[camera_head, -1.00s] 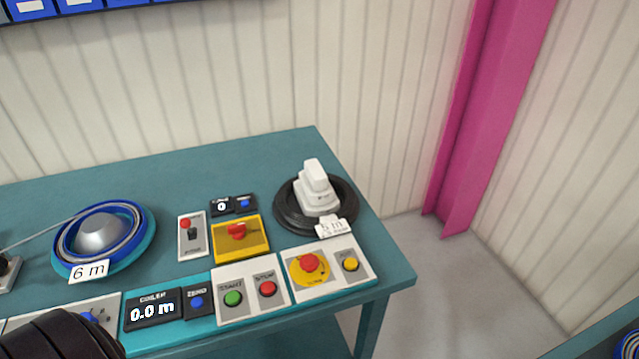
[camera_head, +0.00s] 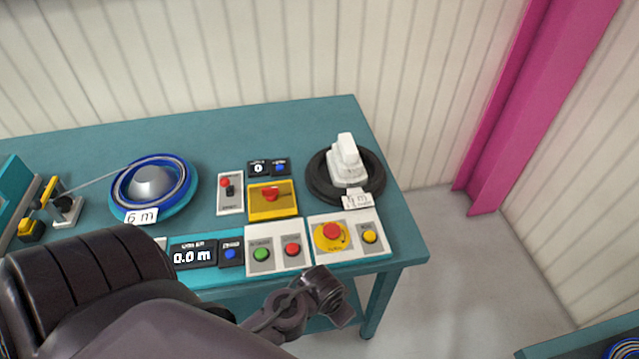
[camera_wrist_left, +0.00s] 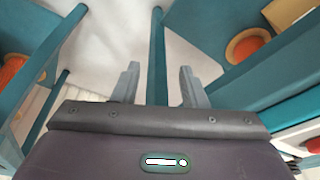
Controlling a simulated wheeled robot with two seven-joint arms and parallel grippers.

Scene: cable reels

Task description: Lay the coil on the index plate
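A blue cable coil (camera_head: 126,190) lies around a silver dome on a round teal base at the left of the bench, with a "6 m" tag. A black coil (camera_head: 318,188) lies flat at the bench's right end, with a white block (camera_head: 347,163) on it and a tag I cannot fully read. I cannot tell any index plate for sure. My left gripper (camera_wrist_left: 159,67) is open and empty in the left wrist view, its two fingers apart above the floor. In the head view my dark arm covers the lower left; its fingers are not discernible.
The teal bench (camera_head: 300,115) carries a length display (camera_head: 193,255), a yellow switch box (camera_head: 272,201) and red-and-green button panels along its front. Part of another blue coil (camera_head: 625,350) shows at the bottom right. A pink column (camera_head: 530,100) stands behind. Orange round items (camera_wrist_left: 246,44) sit on teal shelving.

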